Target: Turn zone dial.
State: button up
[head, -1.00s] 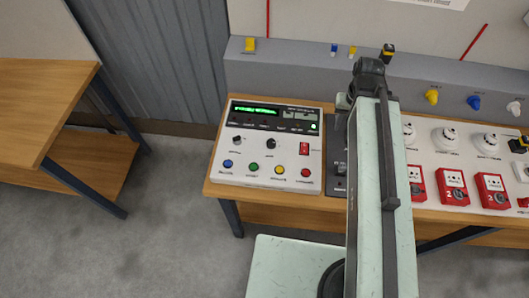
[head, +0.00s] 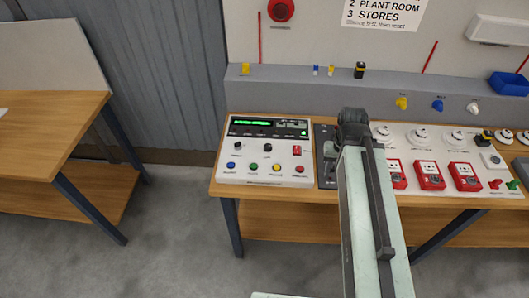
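The white control panel (head: 230,178) stands on the wooden bench, left of my arm. Its top has a green lit display on a black strip. Below the display are two small black knobs, a left knob (head: 237,145) and a right knob (head: 267,147). Their labels are too small to read, so I cannot tell which is the zone dial. A red switch (head: 297,151) sits right of the knobs, above a row of blue, green, yellow and red buttons. My arm rises from the bottom to a dark joint right of the panel. My gripper's fingers are not visible.
A dark plate (head: 324,172) lies right of the panel, partly behind my arm. Red call points (head: 430,175) and white detectors (head: 420,134) fill the bench's right side. Another wooden table (head: 40,110) stands at left. Grey floor (head: 180,225) between the tables is clear.

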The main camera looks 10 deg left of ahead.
aim_at(268, 147)
jog(key=u, duration=0.55)
jog(key=i, duration=1)
jog(key=u, duration=0.05)
